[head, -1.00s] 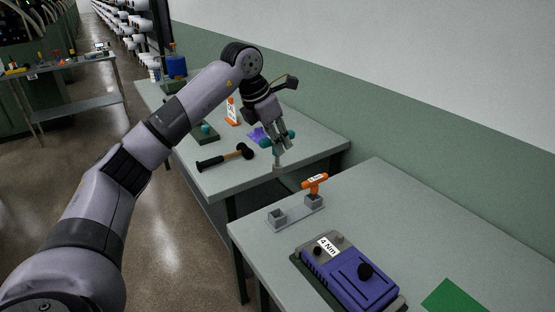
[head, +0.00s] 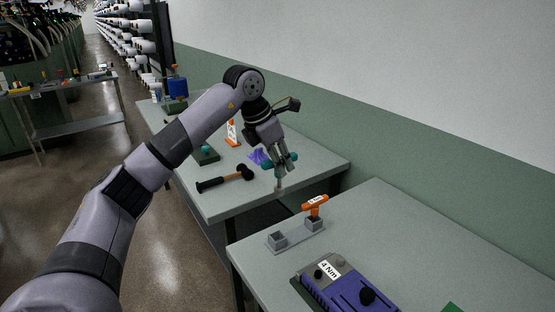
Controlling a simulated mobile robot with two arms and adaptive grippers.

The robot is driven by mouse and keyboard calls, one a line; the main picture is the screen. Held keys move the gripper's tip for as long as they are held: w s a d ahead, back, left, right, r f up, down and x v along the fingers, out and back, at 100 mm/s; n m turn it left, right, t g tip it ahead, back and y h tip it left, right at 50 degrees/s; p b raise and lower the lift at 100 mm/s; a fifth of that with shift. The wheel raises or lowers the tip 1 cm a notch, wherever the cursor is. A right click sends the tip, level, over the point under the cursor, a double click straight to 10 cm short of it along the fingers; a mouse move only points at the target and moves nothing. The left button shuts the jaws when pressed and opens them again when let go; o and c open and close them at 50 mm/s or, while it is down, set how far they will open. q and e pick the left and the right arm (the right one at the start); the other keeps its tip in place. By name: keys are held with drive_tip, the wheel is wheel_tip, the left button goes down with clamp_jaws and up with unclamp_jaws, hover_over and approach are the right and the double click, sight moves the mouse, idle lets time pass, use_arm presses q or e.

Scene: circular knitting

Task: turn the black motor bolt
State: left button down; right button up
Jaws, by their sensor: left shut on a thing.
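My left gripper (head: 281,158) is shut on a tool with a teal cross handle (head: 293,157). The tool's grey shaft (head: 280,182) points down, its lower end near the front right corner of the far table in the picture. An orange T-handled tool (head: 316,206) labelled with a white tag stands in one socket of a grey holder (head: 297,236) on the near table. The holder's other socket looks empty. I cannot make out a black motor bolt for certain. My right gripper is not in view.
A blue and grey device (head: 345,287) labelled 4 Nm, with black knobs, sits on the near table (head: 430,240). A hammer (head: 225,178), an orange stand (head: 232,133) and a purple item (head: 258,156) lie on the far table (head: 300,178). A gap separates the tables.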

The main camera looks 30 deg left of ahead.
use_arm(q)
drive_tip(key=s+d+f+m+g+h+p, duration=0.1)
drive_tip(key=s+d+f+m+g, duration=0.1)
drive_tip(key=s+d+m, duration=0.2)
drive_tip(key=s+d+f+m+g+h+p, duration=0.1)
drive_tip(key=s+d+f+m+g+p, duration=0.1)
drive_tip(key=d+m, duration=0.6)
drive_tip(key=s+d+f, duration=0.1)
drive_tip(key=s+d, duration=0.1)
drive_tip(key=d, duration=0.2)
drive_tip(key=shift+s+d+f+m+h, duration=0.2)
drive_tip(key=shift+d+m+h, duration=0.1)
drive_tip(key=shift+d+m, duration=0.1)
drive_tip(key=shift+f, duration=0.1)
drive_tip(key=shift+w+f+b, duration=0.1)
drive_tip(key=shift+f+b, duration=1.95)
drive_tip(key=shift+f, duration=0.1)
drive_tip(key=shift+f+b, duration=1.15)
drive_tip(key=shift+f, duration=0.05)
